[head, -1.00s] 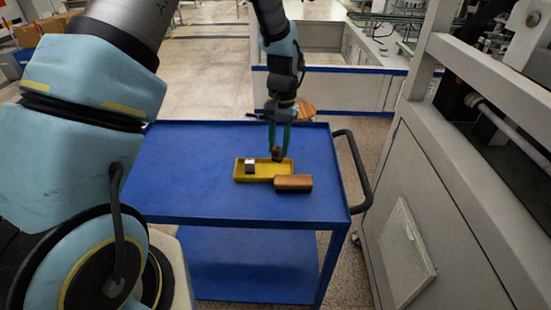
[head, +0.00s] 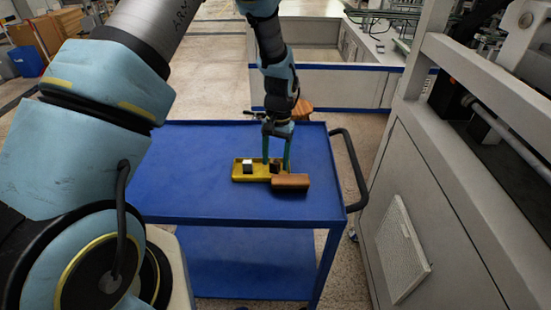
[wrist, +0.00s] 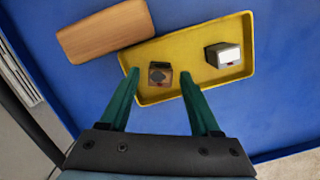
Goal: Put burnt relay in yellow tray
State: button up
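The burnt relay, a small dark block with a brownish top (wrist: 160,74), sits in the yellow tray (wrist: 172,50), near one end. In the head view the relay (head: 275,167) shows between my fingers, over the right part of the tray (head: 236,172). My gripper (wrist: 160,76) is open, its green fingers apart on either side of the relay with a gap on each side. In the head view my gripper (head: 276,164) points down at the tray.
A silver-white block (wrist: 223,55) lies in the tray's other end; it also shows in the head view (head: 248,166). A brown block (head: 290,181) lies against the tray's front right. The blue cart top (head: 190,190) is otherwise clear. A grey machine (head: 400,190) stands at right.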

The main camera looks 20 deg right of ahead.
notch_tip(320, 180, up, 12)
jog(key=w+d+b, duration=0.1)
jog(key=b, duration=0.3)
jog(key=shift+w+d, duration=0.15)
jog(key=w+a+r+n+h, duration=0.1)
jog(key=w+a+r+n, duration=0.15)
jog(key=a, duration=1.25)
jog(key=s+a+n+t, duration=0.1)
jog(key=s+a+n, duration=0.1)
jog(key=a, duration=0.7)
jog(key=s+a+r+n+t, duration=0.1)
jog(key=s+a+n, duration=0.2)
jog(key=a, duration=0.6)
jog(key=s, duration=0.2)
jog(key=shift+s+a+t+h, duration=0.15)
jog(key=shift+s+t+h, duration=0.15)
jog(key=shift+t, duration=0.1)
jog(key=shift+n, duration=0.25)
